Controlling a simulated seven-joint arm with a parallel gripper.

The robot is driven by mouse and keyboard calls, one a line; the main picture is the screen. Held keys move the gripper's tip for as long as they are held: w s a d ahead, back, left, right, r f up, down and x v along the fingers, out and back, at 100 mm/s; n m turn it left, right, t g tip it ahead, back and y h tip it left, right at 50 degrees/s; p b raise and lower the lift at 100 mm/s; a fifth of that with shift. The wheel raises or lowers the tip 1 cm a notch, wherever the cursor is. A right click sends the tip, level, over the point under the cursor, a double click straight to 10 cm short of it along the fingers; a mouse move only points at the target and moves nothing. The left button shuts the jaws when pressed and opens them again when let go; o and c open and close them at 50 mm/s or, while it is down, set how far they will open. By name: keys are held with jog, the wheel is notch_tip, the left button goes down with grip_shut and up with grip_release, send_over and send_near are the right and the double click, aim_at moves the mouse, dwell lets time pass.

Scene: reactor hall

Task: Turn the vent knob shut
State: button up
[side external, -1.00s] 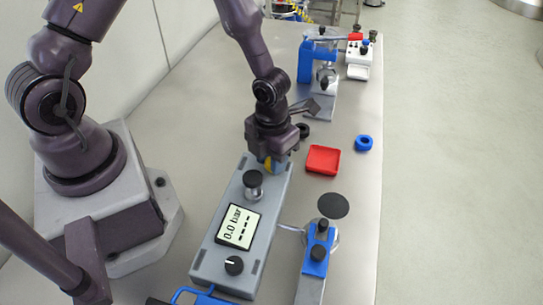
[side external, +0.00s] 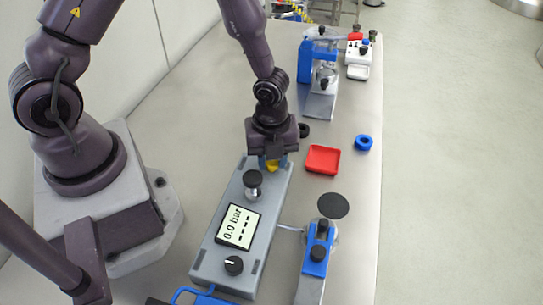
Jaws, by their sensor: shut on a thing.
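The grey control box (side external: 215,258) lies on the table with a display reading 0.0 bar (side external: 238,226). A black-topped knob on a metal stem (side external: 253,180) stands on its upper half, and a black dial knob (side external: 233,265) sits below the display. My gripper (side external: 272,163) points down at the far end of the box, shut on a yellow knob (side external: 272,167). The fingers hide most of this yellow part. No label shows which knob is the vent.
A red tray (side external: 323,159), a blue ring (side external: 363,143) and a black disc (side external: 333,206) lie to the right. A blue-and-grey device (side external: 314,262) stands beside the box. Blue and white apparatus (side external: 318,75) stands at the back. The table's right edge is close to these things.

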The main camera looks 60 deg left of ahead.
jog(key=n, duration=0.4)
jog(key=shift+n, duration=0.3)
jog(key=n, duration=0.3)
jog(key=shift+n, duration=0.4)
jog(key=n, duration=0.4)
jog(key=shift+n, duration=2)
jog(key=o, duration=0.9)
jog(key=shift+r, duration=0.15)
notch_tip(320, 180, up, 13)
jog(key=shift+f, duration=0.1)
